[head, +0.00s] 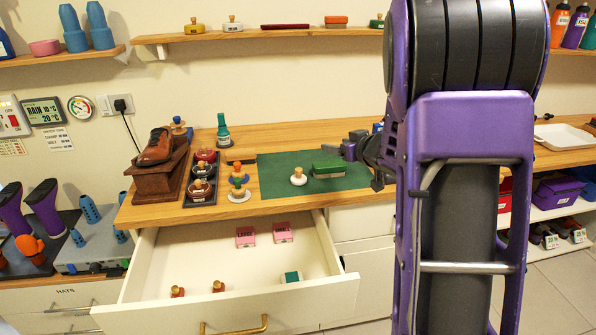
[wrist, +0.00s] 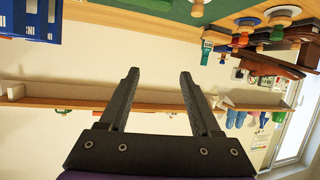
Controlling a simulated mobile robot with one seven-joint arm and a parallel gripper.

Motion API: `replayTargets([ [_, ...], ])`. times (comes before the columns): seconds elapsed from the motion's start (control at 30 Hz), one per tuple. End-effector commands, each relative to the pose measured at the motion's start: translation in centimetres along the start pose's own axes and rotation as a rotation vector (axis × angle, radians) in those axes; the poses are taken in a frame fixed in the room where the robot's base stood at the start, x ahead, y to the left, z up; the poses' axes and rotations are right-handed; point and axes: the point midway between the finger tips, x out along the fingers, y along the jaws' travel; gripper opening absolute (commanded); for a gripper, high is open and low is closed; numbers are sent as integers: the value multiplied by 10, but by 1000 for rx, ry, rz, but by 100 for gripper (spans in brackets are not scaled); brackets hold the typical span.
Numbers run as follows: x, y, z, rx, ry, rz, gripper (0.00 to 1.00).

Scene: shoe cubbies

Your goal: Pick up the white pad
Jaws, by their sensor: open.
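The white pad (head: 298,180) is a small round white disc with a wooden knob on top. It sits on the green mat (head: 275,190) on the counter, just left of a green brush (head: 328,170). My gripper (head: 350,148) is above the right part of the mat, to the right of the pad and apart from it. In the wrist view my gripper (wrist: 158,78) is open, with nothing between the fingers. That view is turned over, with the mat (wrist: 225,8) along its top edge; a wooden knob there may be the pad's.
Left of the mat stand several knobbed pads, a dark tray (head: 199,190) and a brown shoe on a wooden block (head: 158,185). An open drawer (head: 240,305) juts out below the counter. A wall shelf (head: 260,34) runs above. The mat's front is clear.

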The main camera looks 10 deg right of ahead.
Motion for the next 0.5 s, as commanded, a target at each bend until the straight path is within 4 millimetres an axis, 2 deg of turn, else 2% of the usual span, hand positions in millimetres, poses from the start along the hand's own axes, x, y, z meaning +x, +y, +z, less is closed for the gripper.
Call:
replayTargets([
  [0.03,-2,-4,25,6,-13,-24,64],
  [0.1,-4,-17,48,1,-12,-65,64],
  [0.2,-8,-32,70,-2,0,-110,64],
  [0.4,-14,-51,87,-6,27,-154,64],
  [0.5,-7,-56,89,-9,33,-163,64],
])
